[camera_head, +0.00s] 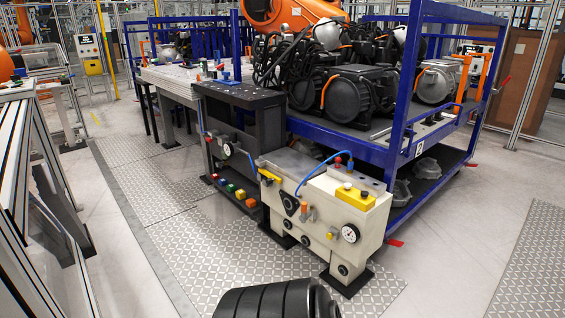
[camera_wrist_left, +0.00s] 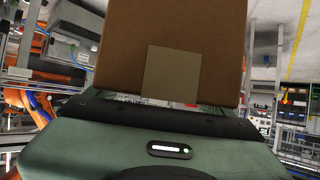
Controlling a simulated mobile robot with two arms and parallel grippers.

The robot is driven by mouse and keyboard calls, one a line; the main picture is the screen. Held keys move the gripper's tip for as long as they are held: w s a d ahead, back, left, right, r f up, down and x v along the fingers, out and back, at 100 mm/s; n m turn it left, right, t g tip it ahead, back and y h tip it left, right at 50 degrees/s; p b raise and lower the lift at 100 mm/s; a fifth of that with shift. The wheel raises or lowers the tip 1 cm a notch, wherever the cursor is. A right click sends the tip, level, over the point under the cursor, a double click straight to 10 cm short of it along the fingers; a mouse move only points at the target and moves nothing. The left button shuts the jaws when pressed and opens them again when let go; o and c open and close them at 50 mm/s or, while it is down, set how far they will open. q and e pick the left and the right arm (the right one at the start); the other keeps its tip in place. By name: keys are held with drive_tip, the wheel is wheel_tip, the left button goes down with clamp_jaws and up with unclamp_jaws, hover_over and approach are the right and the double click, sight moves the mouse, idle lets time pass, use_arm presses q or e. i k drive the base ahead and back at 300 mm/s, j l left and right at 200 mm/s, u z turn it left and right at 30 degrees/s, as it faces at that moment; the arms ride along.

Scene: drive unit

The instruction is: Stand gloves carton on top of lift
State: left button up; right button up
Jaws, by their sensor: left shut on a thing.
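In the left wrist view a brown carton (camera_wrist_left: 200,25) with a paler square patch on its near face fills the upper middle. My left gripper (camera_wrist_left: 168,108), with its dark green body across the bottom, is shut on the carton. Its fingertips are hidden. I cannot tell for certain which thing is the lift. A beige machine unit (camera_head: 322,200) with a yellow block, gauges and a blue hose stands on the floor in front of me.
A blue rack (camera_head: 398,155) loaded with dark motors stands behind the beige unit. A dark grey workbench (camera_head: 240,98) adjoins it on the left. A metal frame (camera_head: 22,165) stands at the far left. Tread-plate floor (camera_head: 185,225) lies open between them.

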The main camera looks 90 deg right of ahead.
sight(295, 161)
drive_tip(key=z, duration=2.3)
drive_tip(key=i+z, duration=0.25)
drive_tip(key=z, duration=0.15)
drive_tip(key=i+z, duration=0.6)
drive_tip(key=z, duration=0.15)
drive_tip(key=i+j+z, duration=0.2)
drive_tip(key=z, duration=0.15)
drive_tip(key=i+j, duration=2.3)
drive_tip(key=i+l, duration=0.05)
